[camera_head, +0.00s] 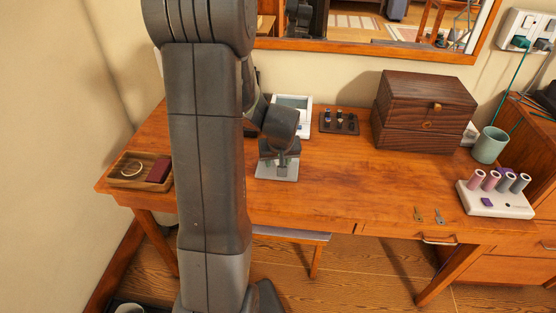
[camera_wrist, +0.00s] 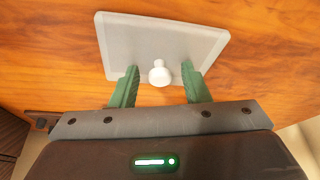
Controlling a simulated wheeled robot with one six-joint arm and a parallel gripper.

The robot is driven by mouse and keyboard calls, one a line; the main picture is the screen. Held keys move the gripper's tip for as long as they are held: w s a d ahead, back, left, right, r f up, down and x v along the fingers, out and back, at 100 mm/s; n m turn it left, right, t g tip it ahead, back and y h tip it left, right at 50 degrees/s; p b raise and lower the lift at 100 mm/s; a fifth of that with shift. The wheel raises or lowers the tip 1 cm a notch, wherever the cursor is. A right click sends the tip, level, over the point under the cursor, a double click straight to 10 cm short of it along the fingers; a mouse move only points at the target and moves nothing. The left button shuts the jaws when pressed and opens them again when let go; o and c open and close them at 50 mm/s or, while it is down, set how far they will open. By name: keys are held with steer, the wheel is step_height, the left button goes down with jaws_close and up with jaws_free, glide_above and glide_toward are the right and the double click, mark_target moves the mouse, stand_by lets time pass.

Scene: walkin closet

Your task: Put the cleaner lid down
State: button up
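The cleaner lid is a pale translucent rectangular plate with a round white knob. In the wrist view the lid (camera_wrist: 190,40) appears to lie flat on the wooden tabletop. In the head view the lid (camera_head: 276,173) shows on the desk below my gripper (camera_head: 284,156), near the front edge. In the wrist view the green fingers of my gripper (camera_wrist: 160,70) stand apart on either side of the knob, with a visible gap on both sides. A white box with a grey top (camera_head: 293,110), possibly the cleaner, stands behind, partly hidden by my arm.
A wooden tray (camera_head: 128,182) lies at the desk's left end. A dark stand with small items (camera_head: 339,123) and a dark wooden box (camera_head: 424,110) stand at the back. A green cup (camera_head: 490,146) and a white spool rack (camera_head: 495,202) are at right.

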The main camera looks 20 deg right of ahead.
steer(key=shift+r, duration=0.45)
steer(key=p+v, duration=0.1)
steer(key=v, duration=1)
steer(key=shift+s, duration=0.25)
steer(key=shift+r, duration=0.1)
stand_by(0.8)
